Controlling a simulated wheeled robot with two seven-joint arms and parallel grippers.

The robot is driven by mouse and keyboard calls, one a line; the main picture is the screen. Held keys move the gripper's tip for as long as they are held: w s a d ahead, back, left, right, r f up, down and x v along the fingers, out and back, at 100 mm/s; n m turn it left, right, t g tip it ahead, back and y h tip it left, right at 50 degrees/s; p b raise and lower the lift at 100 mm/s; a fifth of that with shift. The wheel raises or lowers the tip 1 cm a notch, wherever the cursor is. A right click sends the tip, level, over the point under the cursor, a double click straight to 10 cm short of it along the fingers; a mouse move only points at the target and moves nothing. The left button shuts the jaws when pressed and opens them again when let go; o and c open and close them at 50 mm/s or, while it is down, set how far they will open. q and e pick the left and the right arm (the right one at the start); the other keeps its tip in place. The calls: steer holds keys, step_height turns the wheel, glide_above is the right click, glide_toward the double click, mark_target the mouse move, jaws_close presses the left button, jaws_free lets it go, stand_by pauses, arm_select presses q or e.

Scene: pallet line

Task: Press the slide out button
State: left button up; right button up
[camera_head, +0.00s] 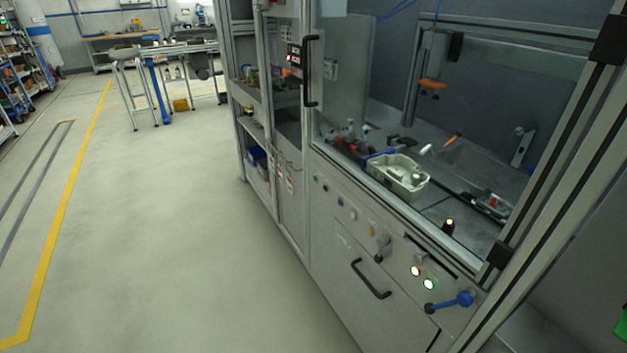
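The front panel (338,257) of a grey machine station carries a row of small controls, and I cannot read which is the slide out button. A blue one (340,201) and a yellow one (371,231) sit along the upper edge. A larger grey knob (383,241) follows to the right. Lower right are a lit whitish-red button (415,271) and a lit green button (429,284). Right of them is a blue lever (458,300) with a dark end. Neither of my grippers is in view.
A black handle (371,279) sticks out of the lower panel. A light bin (399,177) stands inside the station, behind a frame. A cabinet door has a tall black handle (309,72). The floor (190,230) at left is clear; tables (165,50) stand far back.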

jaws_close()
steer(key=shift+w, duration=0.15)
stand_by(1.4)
